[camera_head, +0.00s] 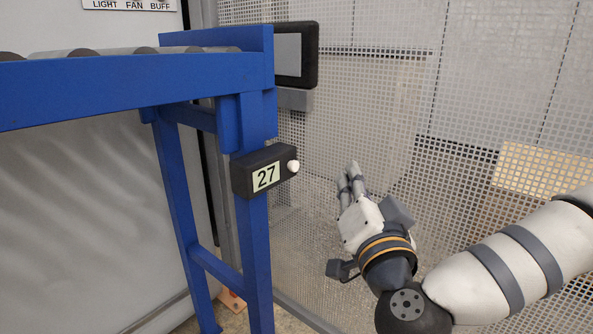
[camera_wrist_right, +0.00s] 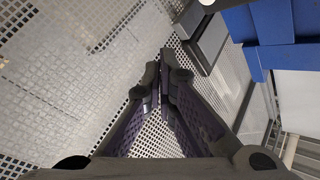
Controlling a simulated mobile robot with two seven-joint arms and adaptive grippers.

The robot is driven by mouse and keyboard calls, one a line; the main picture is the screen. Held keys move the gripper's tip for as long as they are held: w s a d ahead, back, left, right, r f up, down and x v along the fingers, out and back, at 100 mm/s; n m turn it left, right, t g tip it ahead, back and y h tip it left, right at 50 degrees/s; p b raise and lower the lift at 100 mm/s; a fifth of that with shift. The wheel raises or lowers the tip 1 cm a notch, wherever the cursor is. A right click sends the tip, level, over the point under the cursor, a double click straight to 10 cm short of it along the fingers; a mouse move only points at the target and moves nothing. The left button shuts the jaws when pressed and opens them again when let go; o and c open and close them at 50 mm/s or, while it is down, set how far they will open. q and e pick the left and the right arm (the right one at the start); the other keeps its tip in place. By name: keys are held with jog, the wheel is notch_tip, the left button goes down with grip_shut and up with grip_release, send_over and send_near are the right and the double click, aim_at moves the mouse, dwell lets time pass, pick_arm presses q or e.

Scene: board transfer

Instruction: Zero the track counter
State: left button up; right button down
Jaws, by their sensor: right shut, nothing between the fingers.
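The track counter (camera_head: 263,171) is a small black box on the blue leg of the roller track, and its display reads 27. A round white knob (camera_head: 293,166) sticks out of its right end. My right gripper (camera_head: 349,172) is shut and empty, to the right of the knob and apart from it, with its fingers pointing up and away. My left gripper is not in view.
The blue roller track (camera_head: 130,85) fills the upper left. A black-framed grey panel (camera_head: 296,55) is behind its end. A perforated mesh fence (camera_head: 460,120) stands behind my right arm. Open space lies between the counter and my right gripper.

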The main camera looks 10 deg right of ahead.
aim_at(293, 166)
jog(key=w+a+b, duration=0.1)
jog(key=w+a, duration=0.3)
jog(key=w, duration=0.1)
jog(key=shift+w+a, duration=0.1)
dwell(1.4)
jog(key=shift+w+a, duration=0.25)
jog(key=shift+w, duration=0.1)
